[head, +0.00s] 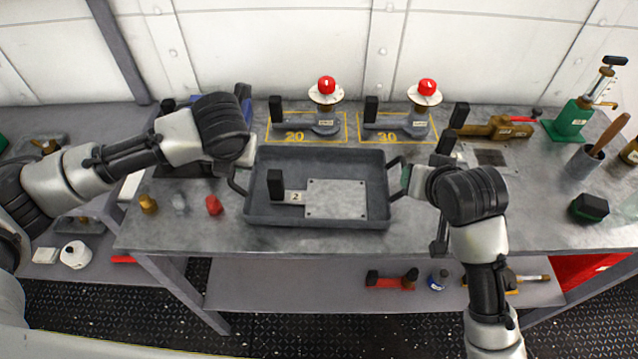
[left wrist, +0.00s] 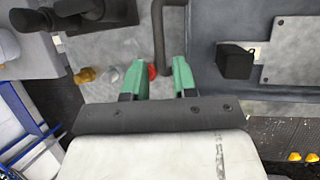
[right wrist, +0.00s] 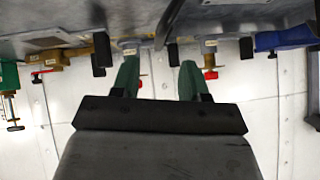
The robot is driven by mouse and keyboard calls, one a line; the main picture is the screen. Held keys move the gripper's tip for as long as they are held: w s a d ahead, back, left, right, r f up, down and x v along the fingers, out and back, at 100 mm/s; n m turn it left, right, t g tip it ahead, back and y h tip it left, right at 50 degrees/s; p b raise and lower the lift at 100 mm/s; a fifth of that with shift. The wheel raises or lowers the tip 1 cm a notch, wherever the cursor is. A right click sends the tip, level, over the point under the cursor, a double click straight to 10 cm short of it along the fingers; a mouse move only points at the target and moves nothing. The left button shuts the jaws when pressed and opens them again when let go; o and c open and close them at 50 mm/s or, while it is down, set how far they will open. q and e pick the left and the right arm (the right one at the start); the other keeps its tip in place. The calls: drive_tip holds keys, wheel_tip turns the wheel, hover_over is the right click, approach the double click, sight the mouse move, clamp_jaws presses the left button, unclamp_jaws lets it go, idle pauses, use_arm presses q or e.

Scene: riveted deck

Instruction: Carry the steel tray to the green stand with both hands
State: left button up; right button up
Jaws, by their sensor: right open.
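The steel tray (head: 318,222) sits on the metal bench, a handle on each side. It holds a pale plate (head: 337,198) with a black grip and a tag marked 2. My left gripper (left wrist: 159,75) is open at the left handle (left wrist: 168,40); the bar shows between and just beyond its green fingers. My right gripper (head: 406,178) is open at the right handle (head: 396,163). The right wrist view shows that handle (right wrist: 170,20) beyond its parted fingers. I cannot make out a green stand for certain; a green-based pump (head: 568,122) stands at the back right.
Two red-topped devices (head: 326,88) (head: 426,90) stand behind the tray near yellow outlines marked 20 and 30. Small brass, grey and red pieces (head: 213,205) lie left of the tray. A cup with a wooden handle (head: 585,165) stands right. The bench front (head: 320,243) is clear.

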use_arm(q)
drive_tip(key=x, duration=0.8)
drive_tip(key=shift+f, duration=0.1)
use_arm(e)
drive_tip(key=x, duration=0.8)
drive_tip(key=shift+w, duration=0.1)
use_arm(q)
drive_tip(key=shift+c, duration=0.3)
use_arm(e)
drive_tip(key=shift+c, duration=0.3)
use_arm(q)
clamp_jaws()
use_arm(e)
drive_tip(key=c, duration=0.5)
clamp_jaws()
use_arm(q)
drive_tip(key=shift+w, duration=0.1)
